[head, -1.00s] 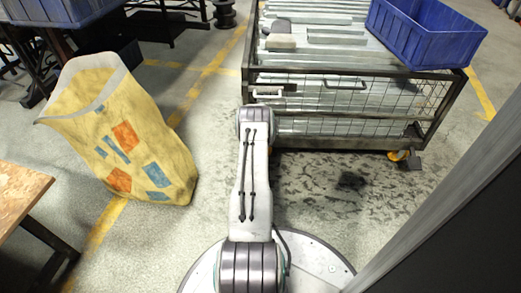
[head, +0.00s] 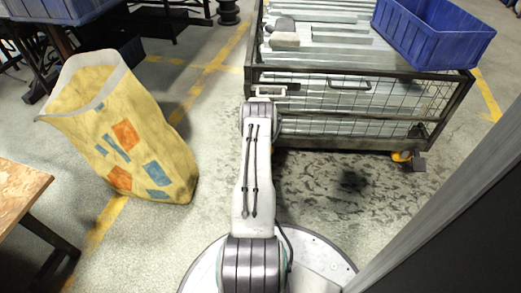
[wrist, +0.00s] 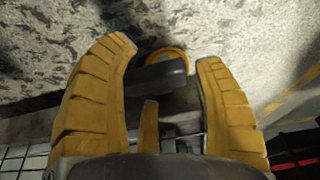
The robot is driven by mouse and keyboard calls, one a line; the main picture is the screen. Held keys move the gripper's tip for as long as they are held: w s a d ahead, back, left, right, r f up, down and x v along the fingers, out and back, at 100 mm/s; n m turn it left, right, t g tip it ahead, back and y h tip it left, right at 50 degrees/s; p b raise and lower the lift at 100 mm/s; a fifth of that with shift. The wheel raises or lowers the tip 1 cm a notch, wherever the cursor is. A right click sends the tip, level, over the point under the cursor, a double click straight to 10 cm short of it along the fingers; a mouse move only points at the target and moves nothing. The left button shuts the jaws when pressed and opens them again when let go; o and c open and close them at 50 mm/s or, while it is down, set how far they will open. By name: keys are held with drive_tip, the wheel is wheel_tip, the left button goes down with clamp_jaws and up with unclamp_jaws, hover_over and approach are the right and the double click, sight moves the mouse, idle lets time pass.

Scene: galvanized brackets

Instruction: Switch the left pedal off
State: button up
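In the wrist view, a dark flat pedal (wrist: 155,76) sticks out from a caster with a yellow-orange wheel (wrist: 168,54). In the head view, my arm hides my gripper and the cart's left front caster. The cart's right front caster (head: 401,155) shows there, with its own dark pedal (head: 419,164).
The wire-mesh cart (head: 350,77) holds metal bars, and a blue bin (head: 440,45) sits on top. A yellow bag (head: 130,135) stands left of my arm. A wooden table (head: 18,195) is at the left edge. Floor right of my arm is clear.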

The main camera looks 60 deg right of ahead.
drive_tip(key=o, duration=0.4)
drive_tip(key=shift+w+d+r, duration=0.15)
drive_tip(key=shift+d+r, duration=0.15)
drive_tip(key=shift+o, duration=0.6)
drive_tip(key=shift+a+f, duration=0.1)
drive_tip(key=shift+a, duration=0.1)
drive_tip(key=v, duration=1.2)
